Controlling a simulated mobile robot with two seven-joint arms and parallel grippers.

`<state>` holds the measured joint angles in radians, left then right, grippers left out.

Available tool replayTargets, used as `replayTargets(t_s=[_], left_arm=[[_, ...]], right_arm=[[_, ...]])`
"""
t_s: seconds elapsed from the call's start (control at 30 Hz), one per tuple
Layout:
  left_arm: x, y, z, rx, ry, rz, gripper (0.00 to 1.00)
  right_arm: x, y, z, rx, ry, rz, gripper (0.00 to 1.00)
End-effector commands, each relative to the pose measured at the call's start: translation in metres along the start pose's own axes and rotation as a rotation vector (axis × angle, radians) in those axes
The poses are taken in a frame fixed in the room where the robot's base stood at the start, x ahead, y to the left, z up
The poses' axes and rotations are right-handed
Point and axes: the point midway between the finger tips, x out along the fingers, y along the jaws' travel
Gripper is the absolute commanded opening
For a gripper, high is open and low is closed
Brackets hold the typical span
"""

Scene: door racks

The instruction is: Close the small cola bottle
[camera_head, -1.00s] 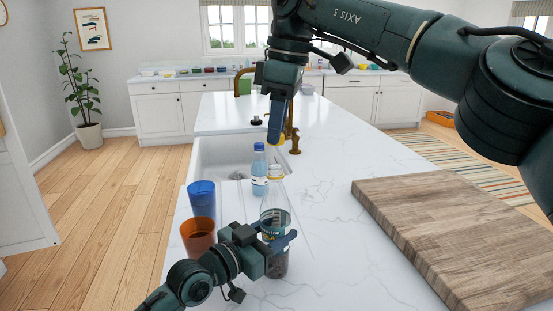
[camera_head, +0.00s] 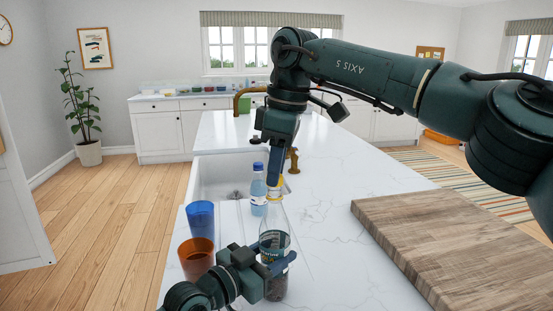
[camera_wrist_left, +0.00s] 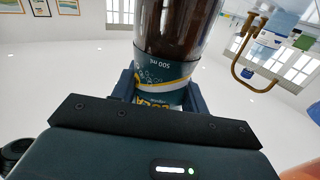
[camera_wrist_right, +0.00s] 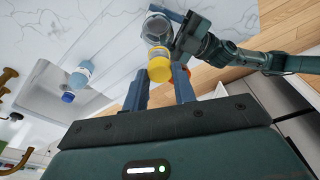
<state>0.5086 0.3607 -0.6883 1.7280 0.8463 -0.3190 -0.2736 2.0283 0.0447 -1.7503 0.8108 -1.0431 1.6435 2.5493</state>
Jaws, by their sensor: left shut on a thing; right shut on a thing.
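The small cola bottle (camera_head: 273,240) stands upright on the white counter, clear with dark contents low inside. My left gripper (camera_head: 277,263) is shut around its lower body; the left wrist view shows the labelled bottle (camera_wrist_left: 165,75) between the fingers. My right gripper (camera_head: 275,180) points down over the bottle's neck, shut on a yellow cap (camera_wrist_right: 159,66). The cap is at the mouth, roughly in line with the bottle. A yellow ring shows at the neck. I cannot tell whether cap and mouth touch, as the fingers partly hide them.
A blue-capped water bottle (camera_head: 258,193) stands just behind. A blue cup (camera_head: 200,218) and an orange cup (camera_head: 196,257) stand to the left. A sink (camera_head: 208,180) lies behind, and a wooden board (camera_head: 450,235) lies on the right. The counter between bottle and board is clear.

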Motion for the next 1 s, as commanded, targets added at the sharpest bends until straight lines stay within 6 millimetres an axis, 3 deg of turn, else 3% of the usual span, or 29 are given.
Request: replayTargets(t_s=[1.0], left_arm=[[-0.0001, -0.0005, 0.0005, 0.002, -0.001, -0.001, 0.04]], right_arm=[[0.012, 0.0001, 0.0026, 0.0, 0.002, 0.001, 0.06]])
